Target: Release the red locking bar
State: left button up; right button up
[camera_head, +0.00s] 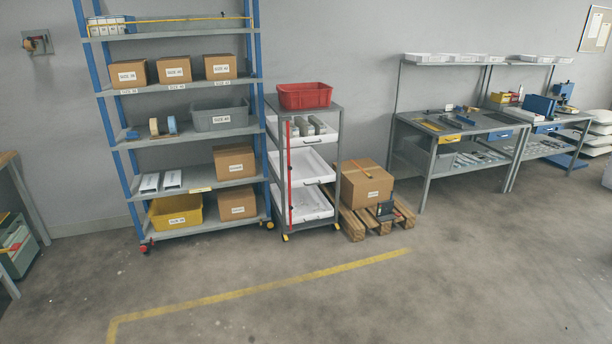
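The red locking bar (289,172) is a thin upright strip on the front left side of a grey trolley (337,160). It runs from near the top down to the lowest tray and looks upright, in front of the left ends of the trays. The trolley holds white trays, a middle one (303,168) among them, and the top one carries grey insole-like pieces (308,126). A red bin (304,95) sits on the trolley's top. How the bar is fastened is too small to tell. Neither of my grippers is in view.
A blue-posted shelf rack (107,133) with boxes stands left of the trolley. A pallet (366,222) with a carton (365,186) stands to its right. Workbenches (456,128) stand further right. Open floor with a yellow line (262,287) lies in front.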

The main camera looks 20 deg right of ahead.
aim_at(289, 168)
jog(key=i+l+z, duration=0.1)
jog(key=i+z, duration=0.3)
jog(key=i, duration=1.9)
jog(key=i+l, duration=1.65)
jog(key=l+z, duration=0.05)
